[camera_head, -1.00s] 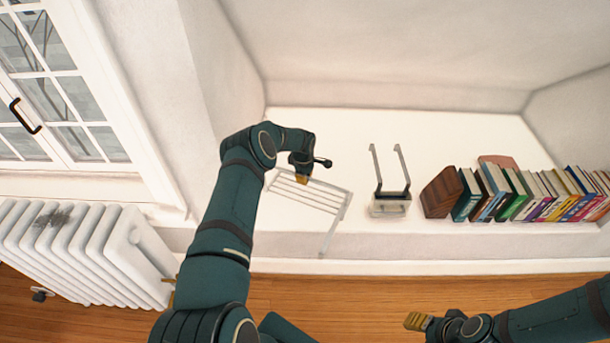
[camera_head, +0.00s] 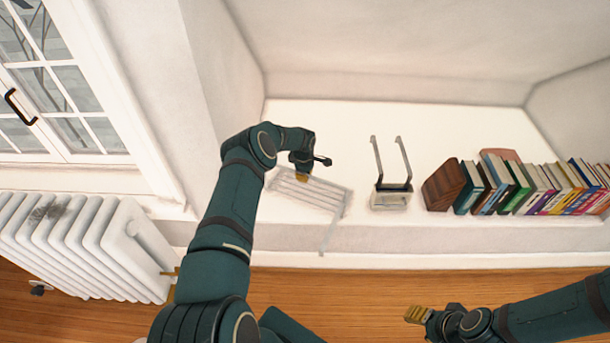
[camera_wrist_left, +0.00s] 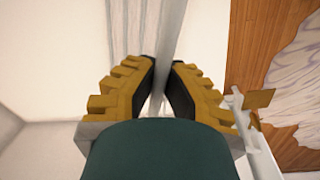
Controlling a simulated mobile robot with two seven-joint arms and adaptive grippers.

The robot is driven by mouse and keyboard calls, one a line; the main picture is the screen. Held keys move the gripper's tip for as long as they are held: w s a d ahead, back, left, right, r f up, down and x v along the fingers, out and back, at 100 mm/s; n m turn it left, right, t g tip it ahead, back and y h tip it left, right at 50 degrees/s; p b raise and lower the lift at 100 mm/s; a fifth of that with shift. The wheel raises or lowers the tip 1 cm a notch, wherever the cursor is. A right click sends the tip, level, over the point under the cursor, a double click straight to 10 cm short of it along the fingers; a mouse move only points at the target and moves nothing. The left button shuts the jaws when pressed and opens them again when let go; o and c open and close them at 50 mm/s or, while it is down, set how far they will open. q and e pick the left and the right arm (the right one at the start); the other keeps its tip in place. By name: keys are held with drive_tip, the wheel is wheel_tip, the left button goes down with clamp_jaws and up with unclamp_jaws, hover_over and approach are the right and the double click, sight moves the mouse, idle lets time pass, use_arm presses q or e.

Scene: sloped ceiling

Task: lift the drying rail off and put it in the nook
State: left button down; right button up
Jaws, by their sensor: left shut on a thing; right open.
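The drying rail (camera_head: 322,189) is a pale slatted rack with a leg hanging from its right end. In the head view it is in front of the nook's white floor (camera_head: 345,130), overlapping its front edge; I cannot tell whether it touches the surface. My left gripper (camera_head: 302,177) is shut on one of its bars. The left wrist view shows the bar (camera_wrist_left: 170,35) between the two yellow-backed fingers (camera_wrist_left: 162,88). My right gripper (camera_head: 418,314) is open and empty, low in front of the nook.
A wire-handled container (camera_head: 390,200) stands in the nook right of the rail. A brown wooden block (camera_head: 443,186) and a row of books (camera_head: 530,190) fill the right front. The nook's back is clear. A white radiator (camera_head: 85,245) and window (camera_head: 70,90) are at left.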

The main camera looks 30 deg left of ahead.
use_arm(q)
drive_tip(key=shift+f+b, duration=0.25)
drive_tip(key=shift+b, duration=0.05)
drive_tip(key=c, duration=1.1)
unclamp_jaws()
drive_tip(key=shift+o, duration=0.2)
wheel_tip(320, 180, up, 12)
drive_tip(key=s, duration=0.1)
drive_tip(key=s+d+f+m+h, duration=0.2)
drive_tip(key=s+d+m, duration=0.3)
drive_tip(key=d, duration=0.7)
drive_tip(key=s+d+f+m+h, duration=0.2)
drive_tip(key=s+d+m, duration=0.3)
drive_tip(key=d, duration=0.6)
drive_tip(key=s+d+r+m, duration=0.1)
drive_tip(key=s+d+m, duration=0.3)
drive_tip(key=s, duration=0.6)
drive_tip(key=s+d+r+m, duration=0.2)
drive_tip(key=s+d+m, duration=0.2)
drive_tip(key=s, duration=0.6)
drive_tip(key=shift+d, duration=0.85)
